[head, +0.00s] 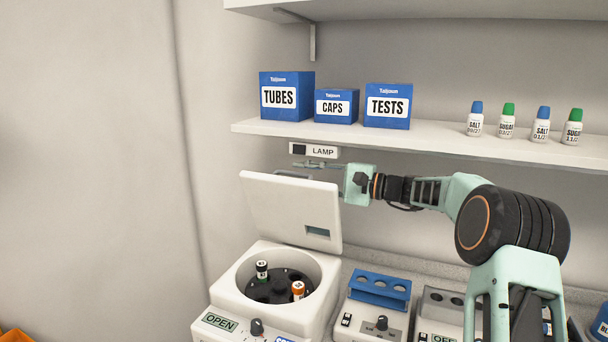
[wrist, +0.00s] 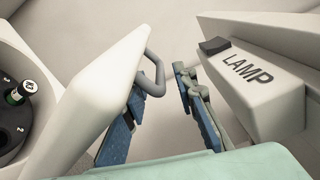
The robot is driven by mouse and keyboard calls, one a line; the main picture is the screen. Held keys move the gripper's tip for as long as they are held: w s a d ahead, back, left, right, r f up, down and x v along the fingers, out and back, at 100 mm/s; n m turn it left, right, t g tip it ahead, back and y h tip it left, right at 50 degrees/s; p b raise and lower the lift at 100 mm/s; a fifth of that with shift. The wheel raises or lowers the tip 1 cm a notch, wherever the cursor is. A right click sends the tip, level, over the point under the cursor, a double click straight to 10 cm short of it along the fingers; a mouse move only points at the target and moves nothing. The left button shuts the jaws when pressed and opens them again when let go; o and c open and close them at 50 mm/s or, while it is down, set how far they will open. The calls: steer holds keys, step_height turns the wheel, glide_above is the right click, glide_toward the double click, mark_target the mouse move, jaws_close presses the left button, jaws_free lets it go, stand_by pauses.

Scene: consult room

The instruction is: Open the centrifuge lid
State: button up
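The white centrifuge (head: 270,315) stands at the lower left of the head view, with an "OPEN" label on its front. Its lid (head: 290,208) stands raised, leaning slightly back, and the bowl is uncovered. The lid fills the left middle of the wrist view (wrist: 95,95), with a grey loop handle (wrist: 155,72) on its outer face. My gripper (head: 312,164) is behind the lid's top edge. In the wrist view my gripper (wrist: 158,88) has its fingers apart, the left one close to the lid's outer face by the handle. Contact cannot be told.
The rotor (head: 280,284) holds a black-and-white tube (head: 262,271) and an orange-capped tube (head: 298,290). A "LAMP" switch box (wrist: 250,75) is close to my right finger, below the shelf (head: 420,140) with boxes and bottles. A blue-topped device (head: 380,288) stands right of the centrifuge.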

jaws_close()
stand_by(0.3)
steer(key=shift+w+r, duration=0.1)
steer(key=shift+w, duration=0.05)
